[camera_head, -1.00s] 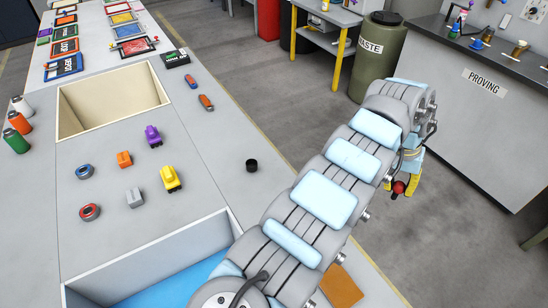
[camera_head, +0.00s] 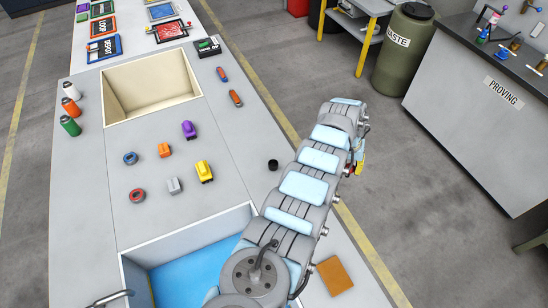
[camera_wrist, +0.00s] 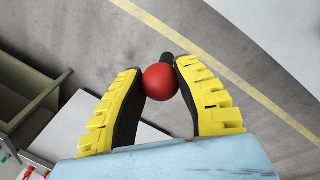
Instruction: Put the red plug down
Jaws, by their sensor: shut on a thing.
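The red plug shows in the wrist view as a red ball (camera_wrist: 160,82) with a black stem (camera_wrist: 168,58). My gripper (camera_wrist: 160,80) has yellow-backed, black-lined fingers on both sides of the red ball and is shut on it. In the head view my gripper (camera_head: 358,160) is mostly hidden behind my arm, at the right of the bench and over the floor. A bit of red shows beside its yellow finger there. The plug is held in the air, clear of the bench.
The grey bench (camera_head: 240,130) holds small toy vehicles, rings and bottles. It has a cream-lined bin (camera_head: 150,85) and a blue-floored bin (camera_head: 190,265). The PROVING counter (camera_head: 470,110) and WASTE barrel (camera_head: 402,50) stand at right. Open floor lies between.

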